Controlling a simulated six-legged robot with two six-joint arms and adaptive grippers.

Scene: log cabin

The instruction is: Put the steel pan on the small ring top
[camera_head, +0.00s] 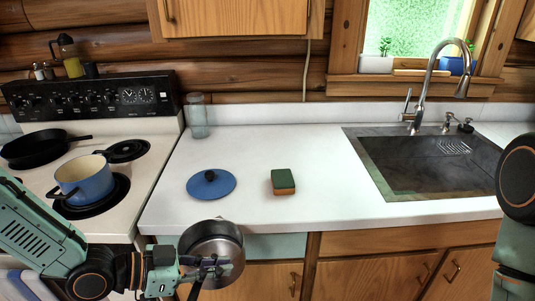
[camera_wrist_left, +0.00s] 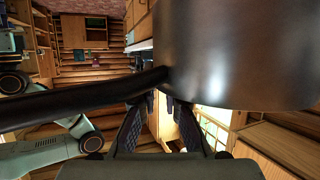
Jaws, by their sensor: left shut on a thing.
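The steel pan (camera_head: 212,243) is in the air in front of the counter's front edge, left of centre in the head view. My left gripper (camera_head: 212,268) is shut on its dark handle. In the left wrist view the pan's shiny wall (camera_wrist_left: 240,55) fills the upper right, and the handle (camera_wrist_left: 80,103) crosses between the fingertips (camera_wrist_left: 163,103). On the stove, a bare ring (camera_head: 127,150) shows at the back right. A blue pot (camera_head: 84,181) stands on the front right ring. My right gripper is out of view; only part of that arm shows at the right edge.
A black skillet (camera_head: 38,149) sits at the stove's back left. On the white counter (camera_head: 330,205) are a blue lid (camera_head: 211,185), a sponge (camera_head: 283,182) and a glass jar (camera_head: 198,117). The sink (camera_head: 425,165) with a tall faucet (camera_head: 428,80) is at the right.

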